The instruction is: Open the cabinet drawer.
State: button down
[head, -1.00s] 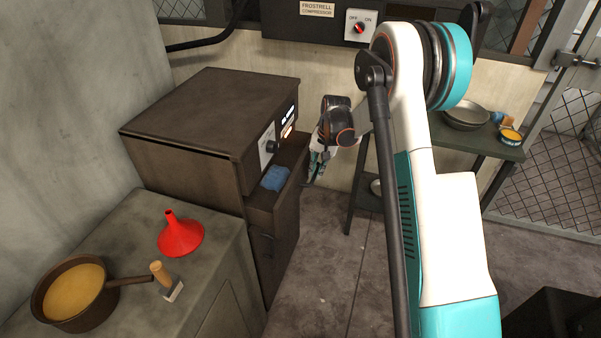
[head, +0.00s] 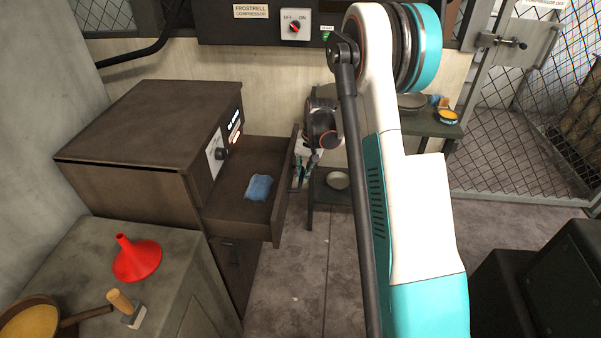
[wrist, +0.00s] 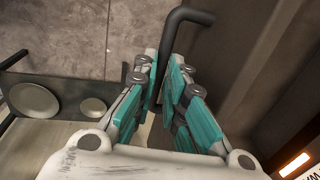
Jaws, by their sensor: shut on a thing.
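The dark brown cabinet (head: 125,135) stands against the wall at the left in the head view. Its drawer (head: 225,205) is pulled well out to the right, and a blue cloth-like thing (head: 259,187) lies inside. My gripper (head: 299,175) is at the outer face of the drawer front, partly hidden by my own wrist. In the wrist view its teal fingers (wrist: 168,100) are closed around the dark bar handle (wrist: 186,16), whose bent end shows beyond the fingertips. The drawer front (wrist: 235,60) fills the right of the wrist view.
A grey counter (head: 185,270) at the front left holds a red funnel (head: 136,260), a pot (head: 30,320) and a wooden-handled tool (head: 125,307). A shelf table (head: 425,127) with dishes stands behind my arm. Black boxes (head: 540,285) are at the lower right. Floor below the drawer is clear.

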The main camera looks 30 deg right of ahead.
jog(key=c, duration=1.7)
grip_release()
jog(key=shift+o, duration=0.2)
notch_tip(320, 180, up, 12)
jog(key=s+d, duration=0.1)
jog(key=shift+d, duration=0.4)
jog(key=shift+s+f, duration=0.1)
jog(key=shift+f, duration=0.05)
